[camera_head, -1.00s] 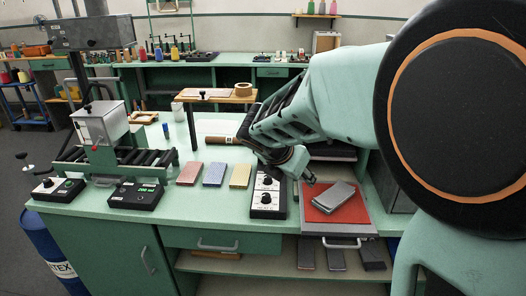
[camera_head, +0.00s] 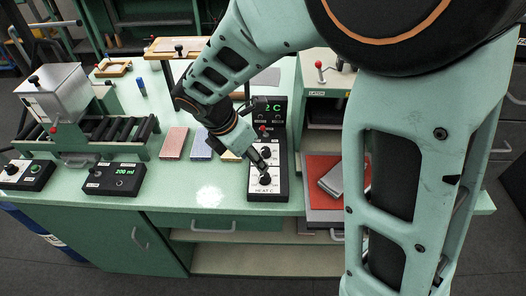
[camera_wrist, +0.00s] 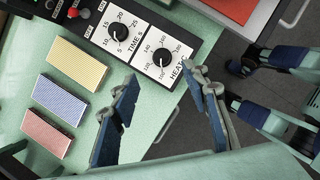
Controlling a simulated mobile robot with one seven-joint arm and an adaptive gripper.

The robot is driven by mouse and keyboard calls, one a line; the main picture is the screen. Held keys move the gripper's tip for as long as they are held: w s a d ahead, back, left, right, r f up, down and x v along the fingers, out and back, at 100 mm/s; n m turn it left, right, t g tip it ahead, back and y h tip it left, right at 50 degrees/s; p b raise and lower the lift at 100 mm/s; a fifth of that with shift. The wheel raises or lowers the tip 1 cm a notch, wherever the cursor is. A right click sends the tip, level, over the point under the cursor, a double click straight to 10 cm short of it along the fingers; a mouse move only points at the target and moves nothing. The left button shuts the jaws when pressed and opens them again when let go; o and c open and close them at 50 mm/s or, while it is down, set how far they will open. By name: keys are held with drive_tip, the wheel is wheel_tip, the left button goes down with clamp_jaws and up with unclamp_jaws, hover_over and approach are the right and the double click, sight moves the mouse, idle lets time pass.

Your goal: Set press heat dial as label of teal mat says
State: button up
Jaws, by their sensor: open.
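The heat dial (camera_head: 265,179) is a black knob on a white plate at the near end of a dark control box. In the wrist view the heat dial (camera_wrist: 161,58) stands just beyond my fingertips, with printed numbers around it. The pointer's exact setting is too small to read surely. My gripper (camera_wrist: 160,77) is open, its two blue-grey fingers apart and nothing between them. In the head view my gripper (camera_head: 263,166) is over the heat dial, partly hiding the box. I cannot make out a teal mat or its label.
A time dial (camera_wrist: 118,32) sits beside the heat dial. Yellow (camera_wrist: 76,62), blue (camera_wrist: 59,100) and red (camera_wrist: 47,132) blocks lie left of the box. A grey slab (camera_head: 331,180) rests on the red plate (camera_head: 322,205) at right.

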sight(264, 175)
drive_tip(key=x, duration=1)
drive_tip(key=shift+f, duration=0.2)
drive_tip(key=c, duration=1.1)
drive_tip(key=shift+c, duration=0.2)
